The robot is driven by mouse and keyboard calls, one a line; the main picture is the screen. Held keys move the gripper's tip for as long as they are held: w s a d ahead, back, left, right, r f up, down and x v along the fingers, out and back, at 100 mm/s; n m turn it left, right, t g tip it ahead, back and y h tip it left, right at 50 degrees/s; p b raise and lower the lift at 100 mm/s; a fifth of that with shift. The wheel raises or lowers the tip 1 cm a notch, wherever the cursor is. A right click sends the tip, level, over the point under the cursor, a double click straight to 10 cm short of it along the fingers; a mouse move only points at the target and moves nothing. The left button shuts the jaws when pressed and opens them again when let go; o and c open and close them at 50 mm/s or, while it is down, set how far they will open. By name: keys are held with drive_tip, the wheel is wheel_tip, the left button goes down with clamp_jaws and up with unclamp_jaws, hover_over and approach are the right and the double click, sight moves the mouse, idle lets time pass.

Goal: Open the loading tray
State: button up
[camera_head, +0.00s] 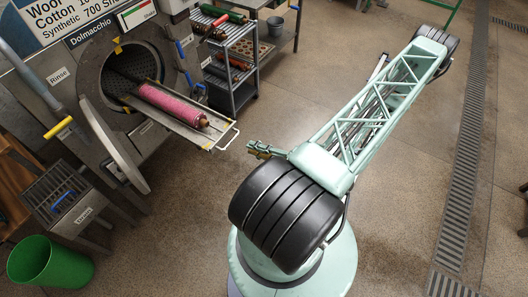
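The loading tray (206,143) is a metal tray sticking out of the round opening of the grey machine (75,105). A pink roll (170,104) with a brown end lies along it. The tray has a pale bar handle (228,138) at its outer end. My gripper (254,149) is small in view, to the right of the handle and slightly lower in the picture. It looks apart from the handle. Whether its fingers are open or shut is too small to tell. The machine's round door (115,145) stands swung open to the lower left.
A metal rack (240,65) with rolls stands behind the tray. A green bin (50,262) and a grey box with a blue handle (62,200) are at lower left. A floor drain grate (463,165) runs along the right. The floor below the tray is clear.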

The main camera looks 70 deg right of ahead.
drive_tip(key=shift+v, duration=2.05)
drive_tip(key=shift+f, duration=0.1)
